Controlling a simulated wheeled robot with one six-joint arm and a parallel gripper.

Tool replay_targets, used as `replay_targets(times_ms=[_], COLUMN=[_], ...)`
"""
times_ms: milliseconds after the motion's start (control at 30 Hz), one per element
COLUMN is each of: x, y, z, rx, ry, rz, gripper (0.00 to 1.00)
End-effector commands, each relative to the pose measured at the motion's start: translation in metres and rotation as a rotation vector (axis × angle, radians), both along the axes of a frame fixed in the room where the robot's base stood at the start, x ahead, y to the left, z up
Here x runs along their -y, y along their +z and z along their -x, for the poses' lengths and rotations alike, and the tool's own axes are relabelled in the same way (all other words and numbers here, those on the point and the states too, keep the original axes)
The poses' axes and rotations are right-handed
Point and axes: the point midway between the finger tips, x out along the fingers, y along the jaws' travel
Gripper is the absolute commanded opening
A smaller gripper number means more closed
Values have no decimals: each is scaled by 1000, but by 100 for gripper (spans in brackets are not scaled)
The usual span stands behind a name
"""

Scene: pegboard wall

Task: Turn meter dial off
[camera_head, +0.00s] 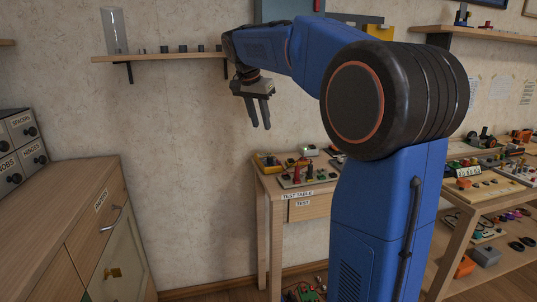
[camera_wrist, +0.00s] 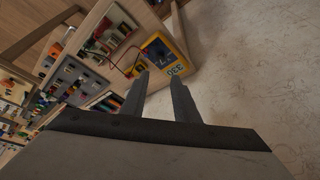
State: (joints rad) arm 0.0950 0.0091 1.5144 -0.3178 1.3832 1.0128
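A yellow meter (camera_wrist: 181,54) with a dark blue face lies on the test table in the wrist view, just beyond my fingertips. Its face carries markings that look like digits; the dial's setting is too small to tell. In the camera_head view a small yellow item (camera_head: 268,160), apparently the same meter, lies at the table's back left corner.
The test table (camera_head: 304,210) carries a board with red parts (camera_head: 301,174) and a small device with a green light (camera_head: 309,151). A wall shelf (camera_head: 160,56) with a glass cylinder (camera_head: 114,31) is behind my arm. A wooden cabinet (camera_head: 60,215) stands left, with open floor between.

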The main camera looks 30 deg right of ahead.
Motion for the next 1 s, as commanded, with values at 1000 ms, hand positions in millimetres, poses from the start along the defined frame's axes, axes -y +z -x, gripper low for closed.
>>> replay_targets(times_ms=[1000], x=[48], y=[-138], z=[-29], rx=[0], ry=[2], rz=[0], gripper=[28])
